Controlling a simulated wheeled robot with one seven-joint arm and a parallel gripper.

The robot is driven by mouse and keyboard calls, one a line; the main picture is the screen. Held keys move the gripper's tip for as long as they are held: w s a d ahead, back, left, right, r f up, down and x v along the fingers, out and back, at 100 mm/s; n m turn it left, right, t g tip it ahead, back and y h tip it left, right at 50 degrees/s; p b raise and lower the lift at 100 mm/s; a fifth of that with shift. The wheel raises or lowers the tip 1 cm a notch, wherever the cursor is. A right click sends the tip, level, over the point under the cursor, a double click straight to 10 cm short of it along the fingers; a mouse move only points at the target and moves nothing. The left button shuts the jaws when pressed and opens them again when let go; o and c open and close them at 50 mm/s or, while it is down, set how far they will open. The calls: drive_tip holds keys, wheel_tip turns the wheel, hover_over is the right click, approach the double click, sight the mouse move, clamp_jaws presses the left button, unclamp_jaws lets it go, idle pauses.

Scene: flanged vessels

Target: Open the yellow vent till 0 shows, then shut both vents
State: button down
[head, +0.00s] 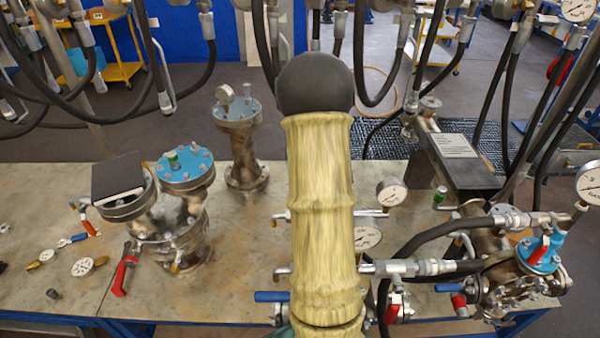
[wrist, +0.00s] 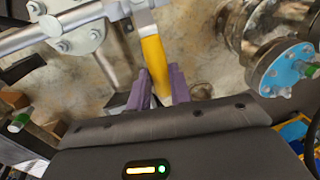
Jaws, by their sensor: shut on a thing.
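The yellow vent's handle (wrist: 154,62) shows in the wrist view as a long yellow lever running down from a metal fitting. My gripper (wrist: 160,88) has its two purple fingers closed on either side of the lever's lower part. In the head view my arm hides the gripper and the yellow handle. A round gauge (head: 367,237) shows beside my arm, partly covered, and a second gauge (head: 393,193) stands just above it. Their needles are too small to read. I cannot tell which other handle is the second vent.
Blue handles (head: 272,296) and red handles (head: 395,305) sit on pipework near the bench's front edge. Black hoses (head: 430,232) cross to a flanged vessel (head: 520,285) at right. Loose parts (head: 82,267) lie on the bench (head: 50,300).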

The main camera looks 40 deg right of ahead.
drive_tip(key=c, duration=1.3)
unclamp_jaws()
drive_tip(key=shift+d, duration=0.1)
drive_tip(key=shift+o, duration=0.2)
drive_tip(key=shift+r, duration=0.1)
wheel_tip(320, 180, up, 17)
drive_tip(key=s+d+b, duration=0.2)
drive_tip(key=b, duration=0.1)
drive_tip(key=shift+s+d, duration=0.15)
drive_tip(key=shift+d, duration=0.1)
